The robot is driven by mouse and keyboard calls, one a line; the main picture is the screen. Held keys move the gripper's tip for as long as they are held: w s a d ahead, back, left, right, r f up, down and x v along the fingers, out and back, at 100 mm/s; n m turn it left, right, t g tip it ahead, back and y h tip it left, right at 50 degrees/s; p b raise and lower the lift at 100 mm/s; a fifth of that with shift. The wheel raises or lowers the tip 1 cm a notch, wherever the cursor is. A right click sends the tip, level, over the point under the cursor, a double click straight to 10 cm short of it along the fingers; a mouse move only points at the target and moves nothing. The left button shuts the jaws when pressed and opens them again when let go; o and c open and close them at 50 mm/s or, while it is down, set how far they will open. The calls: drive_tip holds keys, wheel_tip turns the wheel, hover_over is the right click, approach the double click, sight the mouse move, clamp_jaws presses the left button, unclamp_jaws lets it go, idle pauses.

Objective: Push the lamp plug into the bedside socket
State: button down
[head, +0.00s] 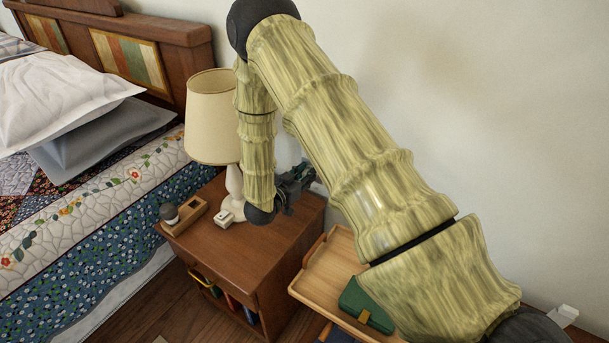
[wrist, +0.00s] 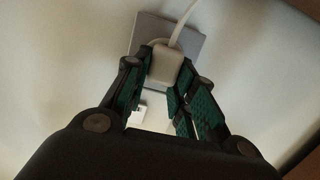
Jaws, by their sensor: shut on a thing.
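In the wrist view the white lamp plug (wrist: 164,66) sits between the green-padded fingertips of my gripper (wrist: 165,74), which is shut on it. A pale cord (wrist: 183,22) runs up from the plug. The grey square socket plate (wrist: 194,47) is on the wall right behind the plug, which covers part of it. I cannot tell whether the plug touches the socket or how deep it sits. In the head view my gripper (head: 299,180) is by the wall above the nightstand's right back corner; plug and socket are hidden there. The lamp (head: 211,115) stands upright on the nightstand.
The nightstand (head: 265,250) carries a small white box (head: 222,217) and a wooden holder (head: 186,216) with a dark round-topped object. A wooden tray (head: 318,270) with a green case (head: 366,305) is at its right. The bed (head: 95,235) stands left.

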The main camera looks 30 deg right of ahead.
drive_tip(key=c, duration=1.1)
unclamp_jaws()
